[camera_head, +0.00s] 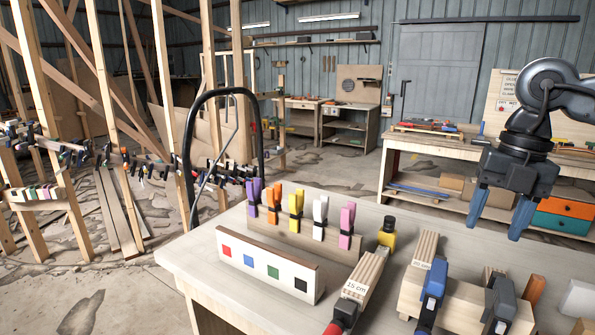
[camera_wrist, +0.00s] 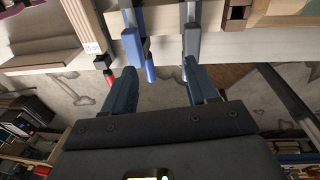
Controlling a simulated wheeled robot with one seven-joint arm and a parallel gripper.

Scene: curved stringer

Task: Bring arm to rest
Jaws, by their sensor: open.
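My gripper (camera_head: 498,215) hangs at the upper right in the head view, above and behind the near table's right side. Its two blue fingers are apart with nothing between them. In the wrist view the fingers (camera_wrist: 162,88) also stand apart and empty. A clamp with blue handles (camera_head: 430,290) and a dark grey clamp (camera_head: 498,305) sit on the wooden blocks of the near table, apart from my gripper. The same blue clamp (camera_wrist: 132,45) shows beyond the fingers in the wrist view.
A workbench (camera_head: 430,145) stands behind my arm. Open floor (camera_head: 345,190) lies between them.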

